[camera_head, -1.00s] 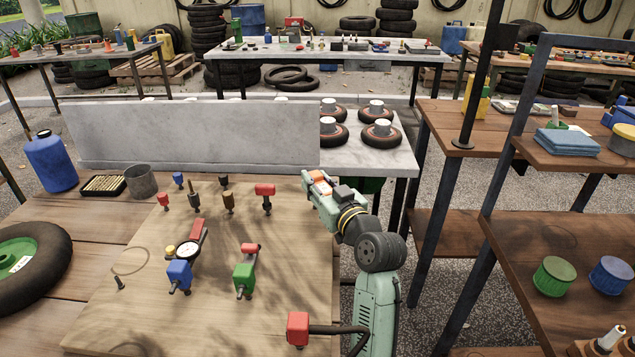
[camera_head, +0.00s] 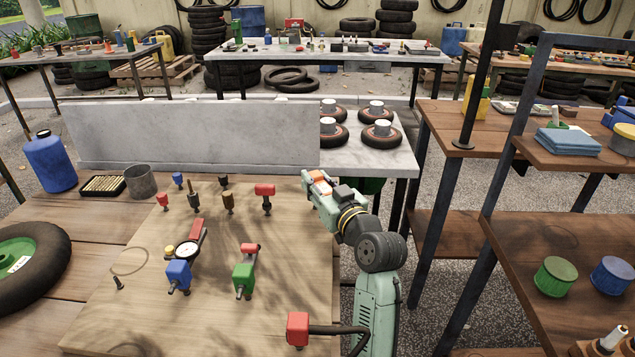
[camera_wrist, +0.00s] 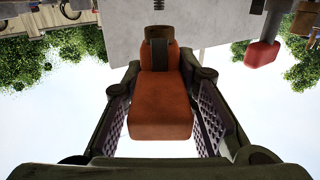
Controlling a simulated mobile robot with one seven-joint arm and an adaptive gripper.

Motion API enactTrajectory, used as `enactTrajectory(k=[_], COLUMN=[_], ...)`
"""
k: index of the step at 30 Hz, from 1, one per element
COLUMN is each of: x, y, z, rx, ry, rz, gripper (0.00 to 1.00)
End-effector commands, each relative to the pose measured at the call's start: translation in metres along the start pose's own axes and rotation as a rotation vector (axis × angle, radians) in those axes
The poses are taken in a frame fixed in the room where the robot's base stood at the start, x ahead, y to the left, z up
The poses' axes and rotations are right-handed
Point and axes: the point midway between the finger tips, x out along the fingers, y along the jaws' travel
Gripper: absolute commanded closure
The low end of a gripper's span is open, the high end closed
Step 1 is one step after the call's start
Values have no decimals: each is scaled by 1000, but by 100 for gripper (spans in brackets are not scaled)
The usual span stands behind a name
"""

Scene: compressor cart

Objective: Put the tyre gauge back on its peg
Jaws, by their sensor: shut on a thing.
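My gripper (camera_wrist: 160,122) is shut on an orange-red block (camera_wrist: 160,95) with a dark band and a brown end. In the head view my gripper (camera_head: 315,183) is above the right back edge of the wooden board (camera_head: 215,325), with the orange block (camera_head: 320,175) between its fingers. I cannot tell whether this block is part of the tyre gauge. A round white dial gauge (camera_head: 187,249) with a red grip (camera_head: 197,229) is on the board, behind a blue-headed tool (camera_head: 178,275). I cannot make out a free peg.
A red-headed tool (camera_head: 265,192) stands left of my gripper; it also shows in the wrist view (camera_wrist: 262,53). A green-headed tool (camera_head: 243,277) and a red block with a hose (camera_head: 298,327) are nearer. A grey upright panel (camera_head: 190,135) stands behind the board.

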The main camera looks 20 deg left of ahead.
Motion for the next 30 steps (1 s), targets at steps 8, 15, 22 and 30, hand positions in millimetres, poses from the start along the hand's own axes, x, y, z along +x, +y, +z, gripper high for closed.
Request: enactTrajectory(k=[8, 15, 22, 30], x=[0, 0, 0, 0], y=[0, 0, 0, 0], z=[0, 0, 2, 9], rx=[-1, 0, 0, 0], ry=[1, 0, 0, 0], rz=[0, 0, 0, 0], gripper=[100, 100, 100, 100])
